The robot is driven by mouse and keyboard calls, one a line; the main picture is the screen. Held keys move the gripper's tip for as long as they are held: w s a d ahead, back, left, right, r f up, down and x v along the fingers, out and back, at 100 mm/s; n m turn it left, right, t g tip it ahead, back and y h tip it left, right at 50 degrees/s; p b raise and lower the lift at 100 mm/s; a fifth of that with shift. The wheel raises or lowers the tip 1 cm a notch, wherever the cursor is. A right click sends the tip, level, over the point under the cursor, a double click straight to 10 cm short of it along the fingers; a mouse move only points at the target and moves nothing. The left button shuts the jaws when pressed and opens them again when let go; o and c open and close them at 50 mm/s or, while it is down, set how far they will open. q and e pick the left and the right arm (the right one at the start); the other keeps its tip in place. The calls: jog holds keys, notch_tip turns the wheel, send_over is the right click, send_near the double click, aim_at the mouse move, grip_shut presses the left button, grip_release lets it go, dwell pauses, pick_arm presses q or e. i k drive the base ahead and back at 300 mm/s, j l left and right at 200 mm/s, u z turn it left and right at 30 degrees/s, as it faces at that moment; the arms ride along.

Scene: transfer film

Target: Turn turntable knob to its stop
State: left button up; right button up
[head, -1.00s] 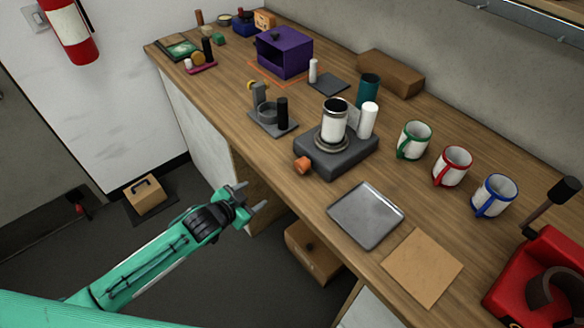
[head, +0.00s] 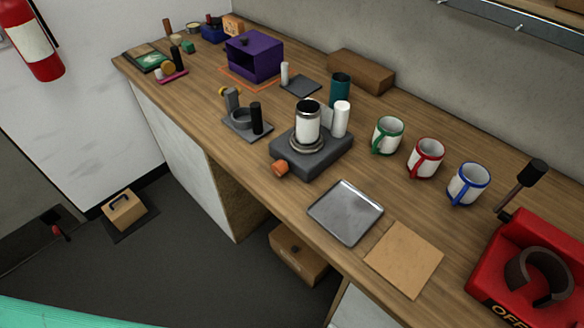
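The turntable (head: 312,160) is a dark grey square base near the middle of the wooden counter. Its orange knob (head: 280,168) sticks out from the front left side, toward the counter's front edge. A white cup with dark bands (head: 307,121) stands upright on the round plate on top. Neither gripper shows in the head view. Only a teal part of my own arm shows at the lower left corner. Nothing touches the knob.
A metal tray (head: 345,213) and a brown square sheet (head: 404,258) lie right of the turntable. A white cylinder (head: 341,119) and a teal cylinder (head: 340,88) stand behind it. A grey fixture (head: 246,121) stands to its left. Three mugs and a red machine (head: 530,270) are further right.

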aim_at(280, 167)
jog(key=i+j+z, duration=0.1)
jog(key=z, duration=1.55)
jog(key=k+j+z, duration=0.1)
jog(key=j+z, duration=0.25)
jog(key=k+j+z, duration=0.1)
jog(key=j+z, duration=0.25)
jog(key=k+j+z, duration=0.2)
jog(key=j+z, duration=0.15)
jog(key=k+j+z, duration=0.2)
jog(key=j+z, duration=0.2)
jog(key=k+j+z, duration=0.15)
jog(key=z, duration=0.2)
jog(key=k, duration=0.05)
